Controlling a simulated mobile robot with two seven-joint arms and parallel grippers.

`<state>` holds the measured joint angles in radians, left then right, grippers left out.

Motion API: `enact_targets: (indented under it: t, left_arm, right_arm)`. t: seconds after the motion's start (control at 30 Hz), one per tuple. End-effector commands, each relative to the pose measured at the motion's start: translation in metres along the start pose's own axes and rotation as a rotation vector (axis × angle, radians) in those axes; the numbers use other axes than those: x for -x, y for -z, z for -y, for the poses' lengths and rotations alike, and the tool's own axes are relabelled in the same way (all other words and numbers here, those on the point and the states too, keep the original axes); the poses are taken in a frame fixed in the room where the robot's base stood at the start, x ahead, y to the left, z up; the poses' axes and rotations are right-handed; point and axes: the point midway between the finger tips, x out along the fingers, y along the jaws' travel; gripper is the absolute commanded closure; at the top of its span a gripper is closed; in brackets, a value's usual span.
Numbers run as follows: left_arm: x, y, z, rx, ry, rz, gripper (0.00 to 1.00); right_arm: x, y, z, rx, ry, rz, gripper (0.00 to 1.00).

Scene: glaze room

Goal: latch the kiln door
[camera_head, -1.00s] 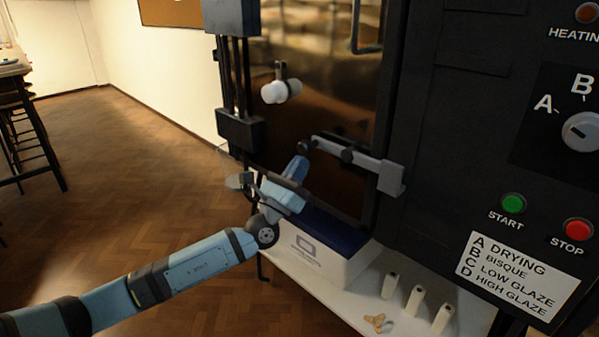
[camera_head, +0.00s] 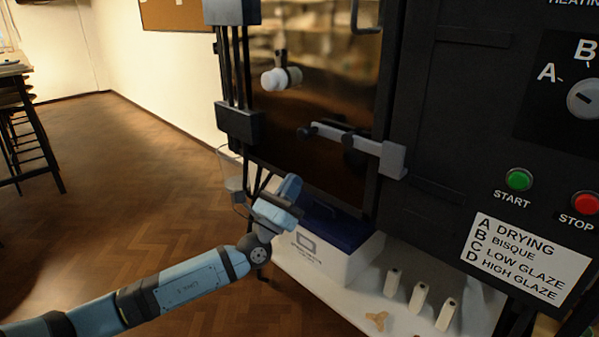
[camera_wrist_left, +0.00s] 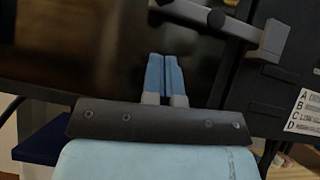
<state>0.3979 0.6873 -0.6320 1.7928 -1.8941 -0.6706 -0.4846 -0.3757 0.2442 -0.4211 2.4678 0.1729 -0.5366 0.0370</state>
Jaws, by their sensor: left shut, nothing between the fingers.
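The kiln door (camera_head: 330,95) is a dark glossy panel in the head view, standing flat against the kiln front. The latch (camera_head: 355,141) is a grey bar with a dark knob at its left end. It lies nearly level across the door's right edge, its right end in a grey bracket (camera_head: 393,160). The latch also shows at the top of the left wrist view (camera_wrist_left: 210,18). My left gripper (camera_head: 291,184) is below and left of the latch, apart from it. Its blue fingers (camera_wrist_left: 164,78) are shut together and empty. My right gripper is not in view.
A white box with a blue lid (camera_head: 335,233) stands on a white shelf (camera_head: 325,292) below the door. Several white posts (camera_head: 419,298) and a small tan piece (camera_head: 376,321) are on the shelf. The kiln control panel (camera_head: 470,130) is at right. Open floor (camera_head: 120,190) lies left.

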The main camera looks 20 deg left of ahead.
Motion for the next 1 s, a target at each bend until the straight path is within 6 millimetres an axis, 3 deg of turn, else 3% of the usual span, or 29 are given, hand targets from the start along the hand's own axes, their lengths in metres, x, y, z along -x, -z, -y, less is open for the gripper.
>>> enact_targets:
  t: [0.13, 0.33, 1.0]
  left_arm:
    - [0.032, -0.001, 0.002, 0.001, 0.000, -0.005, 1.00]
    - [0.057, -0.001, 0.002, 0.000, 0.000, -0.003, 1.00]
    - [0.064, 0.000, 0.003, 0.012, -0.005, -0.005, 1.00]
  right_arm:
    - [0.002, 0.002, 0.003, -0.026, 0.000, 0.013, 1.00]
    - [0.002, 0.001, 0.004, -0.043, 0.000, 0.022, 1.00]
    - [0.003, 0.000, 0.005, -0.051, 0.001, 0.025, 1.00]
